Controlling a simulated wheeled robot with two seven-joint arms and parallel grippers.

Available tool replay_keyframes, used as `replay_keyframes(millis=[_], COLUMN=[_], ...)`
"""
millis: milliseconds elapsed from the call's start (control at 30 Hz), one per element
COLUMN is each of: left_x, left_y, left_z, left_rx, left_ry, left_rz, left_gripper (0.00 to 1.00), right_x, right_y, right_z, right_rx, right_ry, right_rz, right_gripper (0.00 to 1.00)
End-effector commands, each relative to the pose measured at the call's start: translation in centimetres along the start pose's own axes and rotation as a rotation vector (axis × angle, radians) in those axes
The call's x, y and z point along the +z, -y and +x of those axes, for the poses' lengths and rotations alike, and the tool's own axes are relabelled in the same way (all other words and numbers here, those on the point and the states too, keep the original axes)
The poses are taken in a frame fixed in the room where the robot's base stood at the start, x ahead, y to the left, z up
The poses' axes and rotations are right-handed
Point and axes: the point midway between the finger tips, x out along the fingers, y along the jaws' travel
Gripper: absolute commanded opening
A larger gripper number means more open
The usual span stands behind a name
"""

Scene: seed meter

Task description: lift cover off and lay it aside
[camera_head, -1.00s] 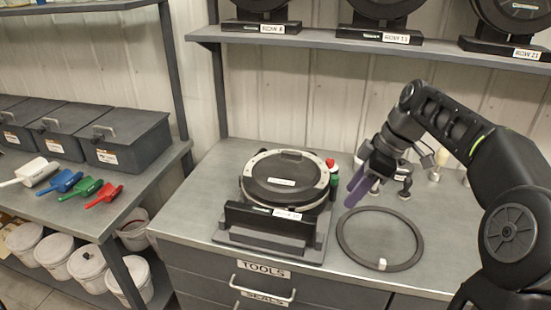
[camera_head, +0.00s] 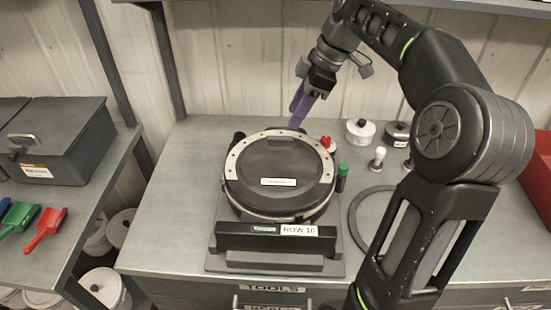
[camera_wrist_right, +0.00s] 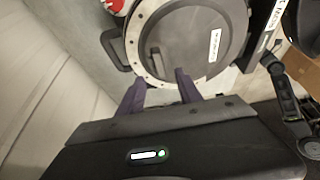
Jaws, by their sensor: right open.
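The seed meter's dark round cover (camera_head: 280,200) lies flat inside a pale ring with bolt holes (camera_head: 232,165) on the meter. It has a small white label and a raised tab (camera_head: 283,142) near its far edge. My right gripper (camera_head: 297,108), with purple fingers, is above and behind the meter's far edge, apart from the cover. In the right wrist view the fingers (camera_wrist_right: 160,88) are spread with nothing held, pointing toward the ring's rim and the cover (camera_wrist_right: 205,35). My left gripper is not in view.
The meter's stand (camera_head: 270,262) bears a row label. A flat black ring (camera_head: 358,215) lies on the bench, partly behind my arm. Small parts (camera_head: 361,131) stand at the back right. The bench left of the meter is clear.

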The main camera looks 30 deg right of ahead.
Motion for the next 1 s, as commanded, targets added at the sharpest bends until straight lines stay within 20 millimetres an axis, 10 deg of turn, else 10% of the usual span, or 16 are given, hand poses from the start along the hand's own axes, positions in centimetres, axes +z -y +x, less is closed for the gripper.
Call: replay_keyframes(millis=[1000], left_x=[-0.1], left_y=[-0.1], left_z=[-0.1], left_rx=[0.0], left_ry=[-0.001], left_rz=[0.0], left_gripper=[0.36], right_x=[0.0], right_y=[0.0], right_z=[7.0], right_rx=[-0.003], right_ry=[0.0], right_rz=[0.0], right_gripper=[0.42])
